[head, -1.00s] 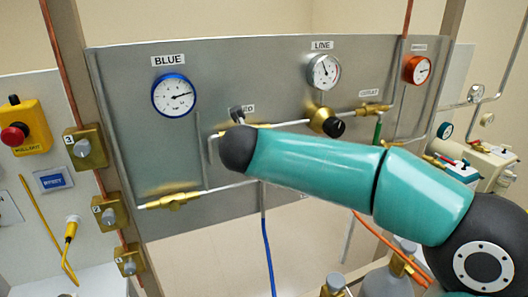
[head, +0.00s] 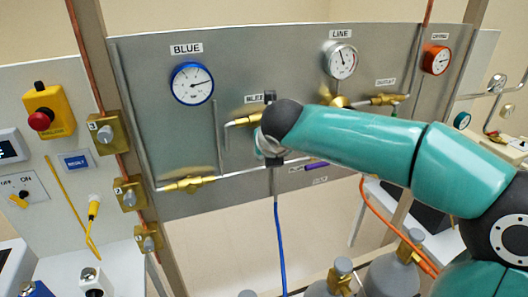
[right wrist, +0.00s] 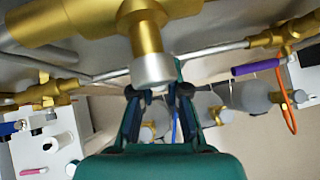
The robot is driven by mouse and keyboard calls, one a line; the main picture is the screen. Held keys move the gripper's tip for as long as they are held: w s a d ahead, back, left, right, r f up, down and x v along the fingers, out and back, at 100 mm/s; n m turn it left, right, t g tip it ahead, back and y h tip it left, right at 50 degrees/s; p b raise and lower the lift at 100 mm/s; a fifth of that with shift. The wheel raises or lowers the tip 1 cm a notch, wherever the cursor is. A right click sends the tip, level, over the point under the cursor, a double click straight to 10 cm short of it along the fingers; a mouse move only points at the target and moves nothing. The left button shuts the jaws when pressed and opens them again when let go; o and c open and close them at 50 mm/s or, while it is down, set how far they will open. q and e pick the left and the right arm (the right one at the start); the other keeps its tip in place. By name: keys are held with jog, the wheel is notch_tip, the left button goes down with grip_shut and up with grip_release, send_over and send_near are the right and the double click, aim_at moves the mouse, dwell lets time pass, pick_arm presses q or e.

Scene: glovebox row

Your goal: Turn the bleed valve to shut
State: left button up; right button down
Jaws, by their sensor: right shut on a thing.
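The bleed valve (head: 246,119) is brass, on the grey panel under a partly hidden label that seems to begin "BLE". My right gripper (head: 268,147) is at its right end, and my teal wrist hides much of it. In the right wrist view, the valve's brass body (right wrist: 148,35) and silver collar (right wrist: 153,70) are close ahead. The fingers of my right gripper (right wrist: 157,90) sit on either side at the collar's lower end, shut on the valve there. The gripped part and its handle angle are mostly hidden. My left gripper is not in view.
A blue gauge (head: 192,83), a line gauge (head: 341,60) and an orange gauge (head: 436,59) are on the panel. Another brass valve (head: 190,184) is at lower left. A purple handle (head: 317,166) and a blue hose (head: 279,240) are close to my gripper. Gas cylinders (head: 388,275) stand below.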

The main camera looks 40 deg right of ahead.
jog(key=shift+a+f, duration=0.1)
jog(key=shift+f, duration=0.2)
jog(key=c, duration=1.2)
grip_release()
jog(key=shift+r, duration=0.1)
jog(key=shift+o, duration=0.2)
jog(key=shift+r, duration=0.1)
jog(key=shift+s+a+r, duration=0.15)
jog(key=shift+s+r, duration=0.05)
jog(key=shift+r, duration=0.15)
jog(key=v, duration=1.1)
jog(key=shift+f, duration=0.15)
